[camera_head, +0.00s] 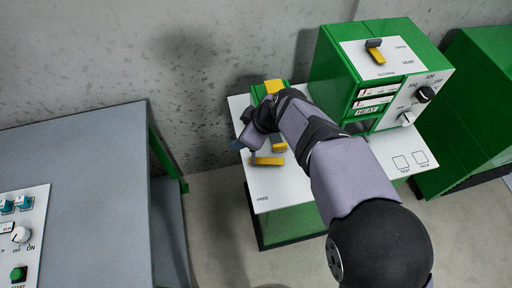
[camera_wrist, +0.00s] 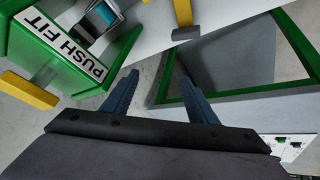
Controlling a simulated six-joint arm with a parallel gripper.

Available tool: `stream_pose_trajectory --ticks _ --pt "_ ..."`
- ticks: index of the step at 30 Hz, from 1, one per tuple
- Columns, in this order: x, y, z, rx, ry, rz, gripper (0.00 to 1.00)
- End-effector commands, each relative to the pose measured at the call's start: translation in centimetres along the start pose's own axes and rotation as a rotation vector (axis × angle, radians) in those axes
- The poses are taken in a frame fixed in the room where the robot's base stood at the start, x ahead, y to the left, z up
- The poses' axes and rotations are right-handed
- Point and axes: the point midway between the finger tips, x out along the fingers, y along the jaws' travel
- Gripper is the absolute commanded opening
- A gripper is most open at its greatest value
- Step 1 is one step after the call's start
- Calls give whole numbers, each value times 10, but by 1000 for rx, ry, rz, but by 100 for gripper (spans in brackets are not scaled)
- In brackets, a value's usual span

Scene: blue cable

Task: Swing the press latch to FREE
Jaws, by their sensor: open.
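A small green press fixture (camera_head: 258,93) with yellow parts stands at the back left of the white bench top. In the wrist view it is the green body (camera_wrist: 50,48) marked PUSH FIT, with a yellow bar (camera_wrist: 28,90) at its left. In the head view a yellow lever (camera_head: 267,161) lies in front of my gripper; a yellow handle (camera_wrist: 183,12) also shows at the top of the wrist view. Which yellow piece is the latch, I cannot tell. My gripper (camera_wrist: 158,95) is open, with nothing between its fingers. My arm hides part of the fixture in the head view.
A green machine (camera_head: 335,75) with a yellow VENT lever (camera_head: 376,54) and dials stands to the right of the fixture. A grey table (camera_head: 80,150) with a switch panel (camera_head: 22,235) is at the left, with a floor gap before the white bench (camera_head: 285,185).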

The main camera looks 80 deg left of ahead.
Motion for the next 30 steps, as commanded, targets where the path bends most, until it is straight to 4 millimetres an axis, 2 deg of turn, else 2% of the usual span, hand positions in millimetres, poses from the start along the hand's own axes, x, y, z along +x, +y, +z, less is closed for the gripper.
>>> stream_pose_trajectory --ticks 9,16,23,30 --pt "-33 3 38 -260 -78 -247 53" --pt "-47 2 54 -340 -95 -331 53" --pt "-45 0 56 -345 -96 -340 53" --pt "-24 -8 59 -345 -98 -342 53"
